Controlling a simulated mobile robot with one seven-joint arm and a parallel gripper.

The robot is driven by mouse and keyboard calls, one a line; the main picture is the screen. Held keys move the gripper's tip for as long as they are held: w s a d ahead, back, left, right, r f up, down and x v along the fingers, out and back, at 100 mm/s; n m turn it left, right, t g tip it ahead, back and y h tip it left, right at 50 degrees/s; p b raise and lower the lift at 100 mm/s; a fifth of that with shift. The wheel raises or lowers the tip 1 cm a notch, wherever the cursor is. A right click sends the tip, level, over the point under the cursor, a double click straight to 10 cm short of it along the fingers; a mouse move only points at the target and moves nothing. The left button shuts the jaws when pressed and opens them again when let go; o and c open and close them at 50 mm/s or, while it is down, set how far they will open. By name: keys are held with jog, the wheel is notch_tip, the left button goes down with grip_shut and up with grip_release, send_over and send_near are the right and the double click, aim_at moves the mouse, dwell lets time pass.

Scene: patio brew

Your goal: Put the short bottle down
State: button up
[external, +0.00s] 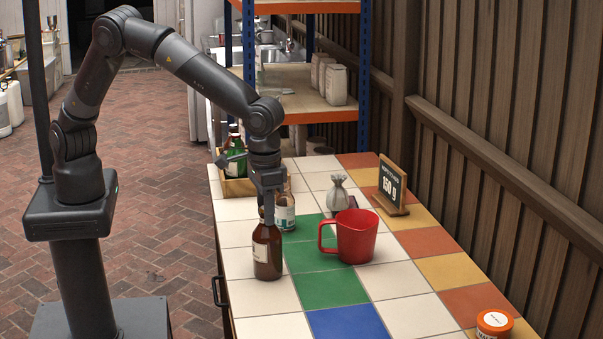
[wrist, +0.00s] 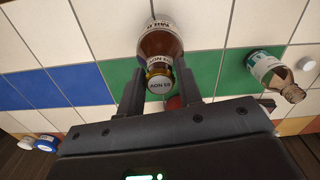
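The short brown bottle (external: 267,254) has a pale label and is upright over a white tile near the table's left edge. In the wrist view the brown bottle (wrist: 160,43) has its capped neck between my fingers. My gripper (external: 268,194) comes down from above, and its fingers (wrist: 160,88) appear closed on the neck. The bottle's base is at or very near the tiles; I cannot tell whether it touches. The tiled table (external: 417,314) has white, green, blue, orange and yellow tiles.
A bottle with a teal label (external: 285,212) stands just behind; it also shows in the wrist view (wrist: 264,65). A red jug (external: 357,237) is to the right. A wooden crate (external: 236,187), a grey sack (external: 338,197) and a sign (external: 391,184) are farther back.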

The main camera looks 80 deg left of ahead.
jog(key=o, duration=0.4)
jog(key=shift+c, duration=0.2)
notch_tip(320, 180, up, 12)
jog(key=a+r+h, duration=0.1)
jog(key=a+r, duration=0.6)
jog(key=a, duration=0.6)
jog(key=s+a+r+t, duration=0.1)
jog(key=s+a+r, duration=0.15)
jog(key=a, duration=0.35)
jog(key=s+a+r+t, duration=0.1)
jog(key=s+a+r, duration=0.1)
jog(key=s+a, duration=0.35)
jog(key=s+a+f+m+t, duration=0.1)
jog(key=s+a+f, duration=0.1)
jog(key=s+a, duration=0.6)
jog(key=s+a+f+t+y, duration=0.1)
jog(key=s+a+f+t, duration=0.1)
jog(key=s+a, duration=0.6)
jog(key=shift+s+a+f+m+t, duration=0.25)
jog(key=shift+s+m+t, duration=0.05)
jog(key=shift+s+m, duration=0.15)
